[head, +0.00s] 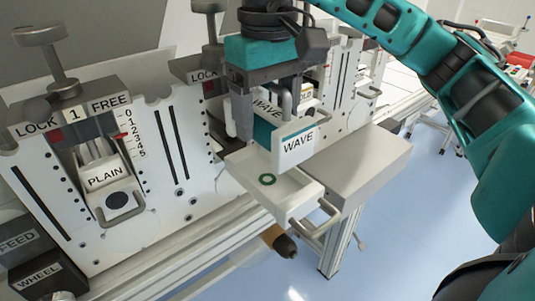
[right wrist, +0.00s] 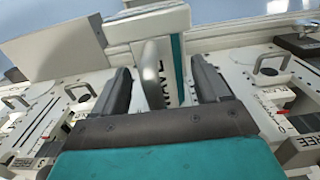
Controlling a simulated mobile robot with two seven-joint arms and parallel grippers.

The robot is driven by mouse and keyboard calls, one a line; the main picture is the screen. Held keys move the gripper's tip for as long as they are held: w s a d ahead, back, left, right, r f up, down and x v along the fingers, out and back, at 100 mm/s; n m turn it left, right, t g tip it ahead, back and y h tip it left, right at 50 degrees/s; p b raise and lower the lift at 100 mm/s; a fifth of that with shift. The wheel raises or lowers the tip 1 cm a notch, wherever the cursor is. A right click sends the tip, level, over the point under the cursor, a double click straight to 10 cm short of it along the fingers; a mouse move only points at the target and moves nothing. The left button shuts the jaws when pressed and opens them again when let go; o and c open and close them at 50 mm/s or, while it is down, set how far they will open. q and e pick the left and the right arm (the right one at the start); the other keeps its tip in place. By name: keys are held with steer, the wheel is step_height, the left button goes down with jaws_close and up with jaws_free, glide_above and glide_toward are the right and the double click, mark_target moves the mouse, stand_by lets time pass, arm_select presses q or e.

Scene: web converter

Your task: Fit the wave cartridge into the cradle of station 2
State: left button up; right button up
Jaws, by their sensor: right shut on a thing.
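The wave cartridge (head: 297,146) is a white block with a teal side and a WAVE label. My right gripper (head: 264,112) points down and is shut on its grey handle; the handle also shows between the fingers in the right wrist view (right wrist: 152,75). The cartridge is over a white tray (head: 240,160) with a green ring mark; I cannot tell whether it touches the tray. Station 2 (head: 219,118) is behind my right gripper, which hides most of it, including its cradle. My left gripper is not in view.
Station 1 (head: 25,160) at the left holds the plain cartridge (head: 106,176). Its lock knob (head: 41,36) stands up high. A grey box-like surface (head: 370,165) lies right of the tray. The tray's front handle (head: 316,222) sticks out over the blue floor.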

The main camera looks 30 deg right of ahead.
step_height(320, 180, down, 7)
steer(key=shift+f+b, duration=0.1)
steer(key=shift+b, duration=0.6)
steer(key=shift+f, duration=0.1)
steer(key=o, duration=1.4)
steer(key=shift+r, duration=0.25)
step_height(320, 180, up, 12)
steer(key=p, duration=0.3)
